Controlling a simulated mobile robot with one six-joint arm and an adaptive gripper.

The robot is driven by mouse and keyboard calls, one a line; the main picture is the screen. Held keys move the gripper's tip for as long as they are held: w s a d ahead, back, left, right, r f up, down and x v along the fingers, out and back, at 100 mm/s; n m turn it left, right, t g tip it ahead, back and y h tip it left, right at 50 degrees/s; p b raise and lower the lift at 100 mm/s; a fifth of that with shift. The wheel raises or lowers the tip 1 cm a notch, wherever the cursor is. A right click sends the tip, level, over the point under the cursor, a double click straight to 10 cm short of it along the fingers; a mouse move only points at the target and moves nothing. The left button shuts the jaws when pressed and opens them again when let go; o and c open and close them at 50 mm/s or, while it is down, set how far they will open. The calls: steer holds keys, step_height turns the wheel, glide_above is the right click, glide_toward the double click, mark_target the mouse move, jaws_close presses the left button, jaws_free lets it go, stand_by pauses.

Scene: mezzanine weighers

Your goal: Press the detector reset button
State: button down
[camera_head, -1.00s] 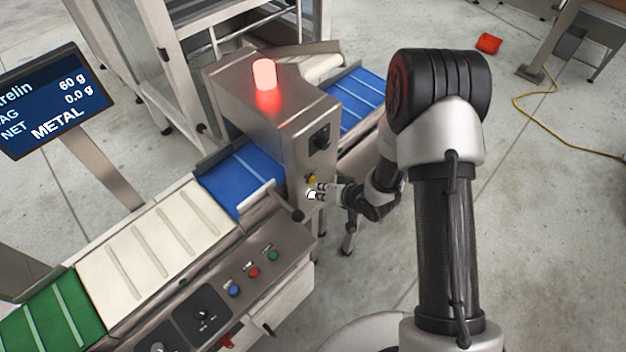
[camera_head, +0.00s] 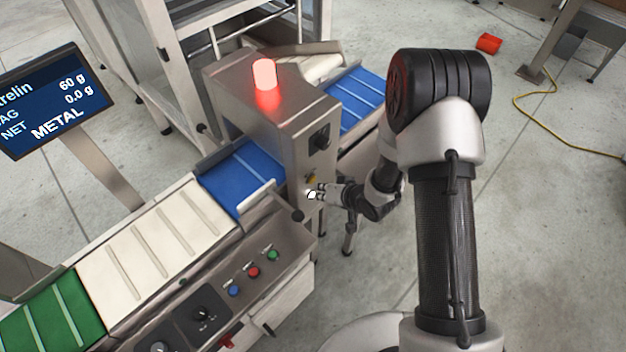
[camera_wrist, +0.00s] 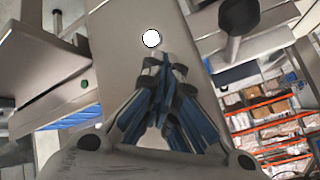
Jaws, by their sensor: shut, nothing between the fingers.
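The metal detector housing (camera_head: 270,115) is a steel box over the blue belt, with a lit red lamp (camera_head: 264,74) on top. A round white lit button (camera_head: 311,195) is on its side face, below a small yellow part (camera_head: 312,178). My gripper (camera_head: 322,192) is shut and empty, right at the white button. In the wrist view the button (camera_wrist: 151,38) shows just beyond my closed fingertips (camera_wrist: 164,66). I cannot tell whether they touch it. No label on the button is readable.
Blue, red and green buttons line the front panel (camera_head: 210,290). A screen (camera_head: 55,100) reads METAL.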

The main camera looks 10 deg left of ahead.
steer(key=shift+a, duration=0.1)
steer(key=shift+w+a, duration=0.25)
steer(key=shift+w+a, duration=0.3)
steer(key=shift+a, duration=0.05)
stand_by(0.7)
stand_by(0.4)
steer(key=shift+s+d, duration=0.5)
steer(key=shift+d, duration=0.2)
steer(key=s+d, duration=0.1)
steer(key=d, duration=0.1)
steer(key=s+d, duration=0.2)
steer(key=shift+s, duration=0.1)
stand_by(0.8)
